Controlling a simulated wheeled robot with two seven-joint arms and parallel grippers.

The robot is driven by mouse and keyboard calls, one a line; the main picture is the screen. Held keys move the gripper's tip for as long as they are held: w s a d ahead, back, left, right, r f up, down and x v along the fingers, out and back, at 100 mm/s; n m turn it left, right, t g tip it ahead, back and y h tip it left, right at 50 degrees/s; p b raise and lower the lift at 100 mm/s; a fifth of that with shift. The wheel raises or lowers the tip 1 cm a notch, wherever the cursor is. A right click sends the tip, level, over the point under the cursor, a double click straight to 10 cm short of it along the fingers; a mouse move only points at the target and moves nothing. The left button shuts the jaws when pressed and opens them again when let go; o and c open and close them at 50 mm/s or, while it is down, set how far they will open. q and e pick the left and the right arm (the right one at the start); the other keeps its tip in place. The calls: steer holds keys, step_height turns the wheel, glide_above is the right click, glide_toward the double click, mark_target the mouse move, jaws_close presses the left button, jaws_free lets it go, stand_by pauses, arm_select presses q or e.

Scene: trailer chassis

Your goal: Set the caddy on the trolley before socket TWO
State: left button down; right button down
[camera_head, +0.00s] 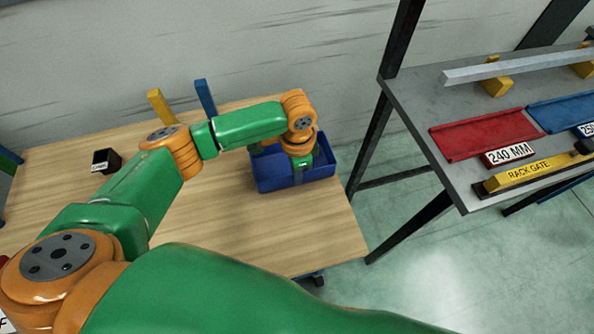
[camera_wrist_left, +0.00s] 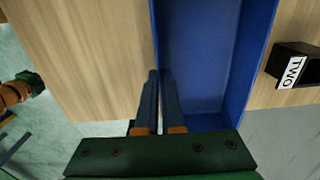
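The blue caddy (camera_head: 275,182) is an open box at the right end of the wood-topped trolley (camera_head: 310,225). I cannot tell whether it rests on the top or hangs just above it. My left gripper (camera_wrist_left: 160,100) has its fingers close together, astride one long wall of the caddy (camera_wrist_left: 205,60). In the head view its fingertips are hidden by the caddy and wrist. In the left wrist view a black socket labelled TWO (camera_wrist_left: 293,70) stands on the wood to the right of the caddy, apart from it. My right gripper is not identifiable.
Another black block (camera_head: 106,160) with an unreadable label sits at the trolley's left. A yellow post (camera_head: 159,106) and blue post (camera_head: 205,96) stand at the back. A grey bench (camera_head: 430,105) with red and blue trays stands across a floor gap.

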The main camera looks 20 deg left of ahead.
arm_select(q)
steer(key=shift+f, duration=0.15)
steer(key=c, duration=1.1)
jaws_free()
steer(key=shift+o, duration=0.2)
step_height(320, 180, up, 12)
steer(key=shift+r+b, duration=0.2)
steer(key=shift+b, duration=0.15)
steer(key=shift+d, duration=0.1)
